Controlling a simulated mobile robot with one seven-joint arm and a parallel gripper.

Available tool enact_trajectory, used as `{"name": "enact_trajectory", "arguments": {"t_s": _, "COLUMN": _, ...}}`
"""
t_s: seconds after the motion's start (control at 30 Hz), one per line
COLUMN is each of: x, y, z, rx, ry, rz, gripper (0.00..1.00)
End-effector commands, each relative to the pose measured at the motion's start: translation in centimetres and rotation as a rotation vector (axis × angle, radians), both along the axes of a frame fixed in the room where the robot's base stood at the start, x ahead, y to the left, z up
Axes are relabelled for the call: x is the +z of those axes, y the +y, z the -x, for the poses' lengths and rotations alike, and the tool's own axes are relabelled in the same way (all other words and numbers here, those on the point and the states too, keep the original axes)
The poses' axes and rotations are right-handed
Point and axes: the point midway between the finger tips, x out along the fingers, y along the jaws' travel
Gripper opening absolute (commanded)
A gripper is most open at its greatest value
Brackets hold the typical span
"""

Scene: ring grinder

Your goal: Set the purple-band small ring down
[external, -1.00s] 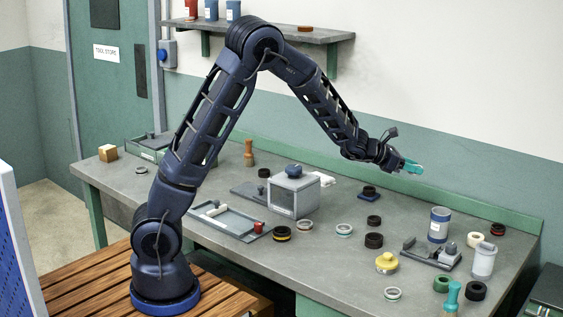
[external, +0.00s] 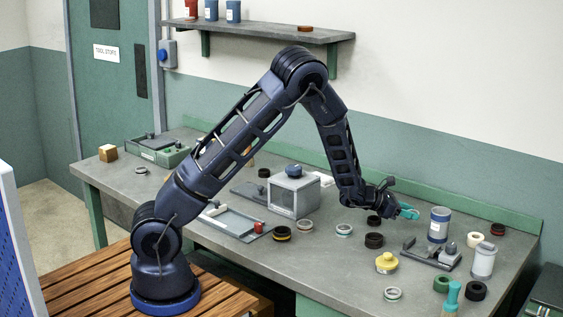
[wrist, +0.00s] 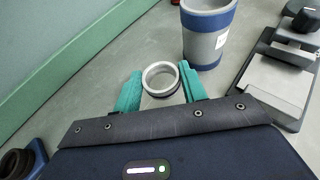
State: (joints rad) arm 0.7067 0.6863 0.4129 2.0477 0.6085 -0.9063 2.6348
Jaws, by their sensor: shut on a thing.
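My gripper (external: 408,212) is low over the back right of the bench, left of a blue-and-grey cup. In the wrist view its teal fingers (wrist: 161,88) are shut on the small ring (wrist: 161,76), one finger on each side. The ring has a pale grey rim and a dark band; the band's purple is hard to make out. The ring looks nearly level. I cannot tell whether it touches the bench. In the external view I cannot make the ring out at the fingers.
The blue-and-grey cup (external: 439,224) stands close to the right of my gripper, also in the wrist view (wrist: 206,36). A grey fixture (external: 431,254) lies in front of it. Dark rings (external: 374,240) lie nearby. A green ledge (wrist: 78,62) runs along the back. Bare bench shows around the ring.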

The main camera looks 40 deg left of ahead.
Motion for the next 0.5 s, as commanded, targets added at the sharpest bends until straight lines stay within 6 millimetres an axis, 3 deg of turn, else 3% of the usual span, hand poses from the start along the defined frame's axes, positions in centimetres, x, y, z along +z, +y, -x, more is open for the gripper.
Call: {"name": "enact_trajectory", "arguments": {"t_s": 0.5, "x": -4.1, "y": 0.0, "z": 0.0, "rx": 0.001, "ry": 0.000, "rz": 0.000, "gripper": 0.18}}
